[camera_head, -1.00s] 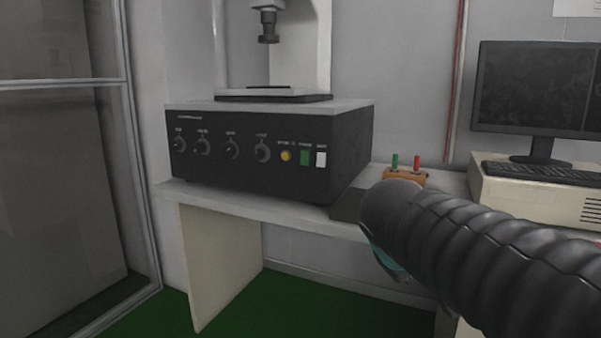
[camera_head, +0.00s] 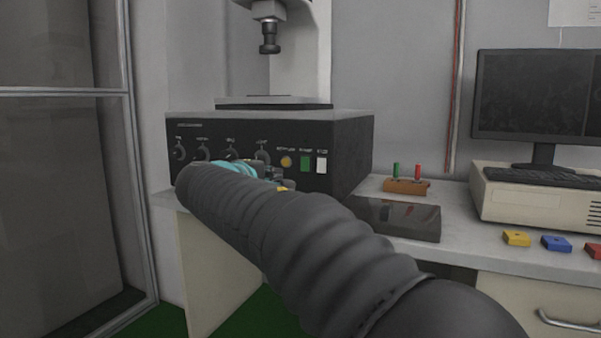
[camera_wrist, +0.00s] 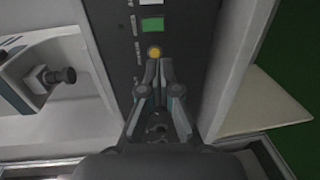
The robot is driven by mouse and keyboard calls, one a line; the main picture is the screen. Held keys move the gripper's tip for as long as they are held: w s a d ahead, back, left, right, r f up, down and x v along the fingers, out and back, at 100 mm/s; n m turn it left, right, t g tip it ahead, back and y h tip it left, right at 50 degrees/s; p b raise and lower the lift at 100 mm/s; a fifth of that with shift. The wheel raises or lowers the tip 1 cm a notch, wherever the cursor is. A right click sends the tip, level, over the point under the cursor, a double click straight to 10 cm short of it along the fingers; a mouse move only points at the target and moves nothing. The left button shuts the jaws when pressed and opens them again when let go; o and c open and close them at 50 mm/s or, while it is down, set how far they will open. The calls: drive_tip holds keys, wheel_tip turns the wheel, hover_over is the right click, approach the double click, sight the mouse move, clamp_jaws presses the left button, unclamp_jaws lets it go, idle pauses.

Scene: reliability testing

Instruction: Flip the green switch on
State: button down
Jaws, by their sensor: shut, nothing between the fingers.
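The green rectangular switch (camera_head: 306,163) is on the front panel of the black control box (camera_head: 345,150), between a yellow round button (camera_head: 286,161) and a white switch (camera_head: 321,164). It also shows in the wrist view (camera_wrist: 152,25), near the top. A small green lever (camera_head: 396,170) stands beside a red one on an orange block to the right. My gripper (camera_wrist: 158,63) is shut and empty in front of the panel, its tips right by the yellow button in the wrist view and apart from the green switch. In the head view my arm mostly hides the gripper.
Several knobs (camera_head: 203,152) line the panel's left side. A dark flat plate (camera_head: 398,218) lies right of the box on the grey table. A monitor (camera_head: 535,95), keyboard and coloured blocks (camera_head: 516,238) are farther right. A glass-framed door (camera_head: 125,200) stands at the left.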

sight(304, 170)
drive_tip(key=p+x, duration=0.1)
drive_tip(key=x, duration=1.3)
drive_tip(key=shift+f, duration=0.15)
